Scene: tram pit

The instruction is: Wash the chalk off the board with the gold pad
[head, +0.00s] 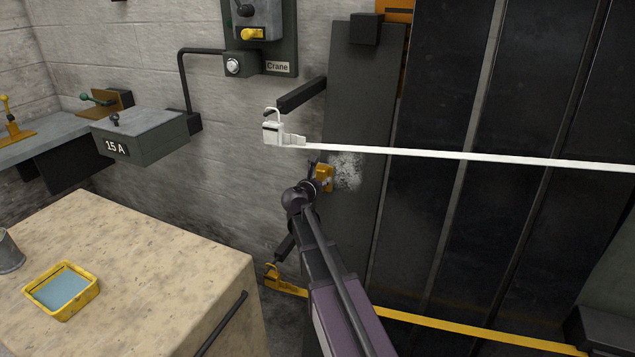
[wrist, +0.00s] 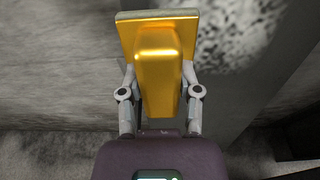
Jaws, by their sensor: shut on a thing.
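The gold pad (head: 324,177) is in my gripper, which holds it up at the dark grey upright board (head: 358,120). In the wrist view the gold pad (wrist: 158,55) shows its block handle between the two fingers of my gripper (wrist: 160,95). A patch of white chalk (head: 347,170) is on the board, just right of the pad in the head view. The chalk (wrist: 235,35) shows right of the pad in the wrist view as a speckled patch. I cannot tell whether the pad touches the board.
A yellow tray of blue liquid (head: 62,290) and a grey cup (head: 9,251) stand on the stone-topped counter (head: 150,250). A white strap (head: 450,155) crosses above the chalk, a yellow strap (head: 450,326) below. A dark bar (head: 302,96) juts out above.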

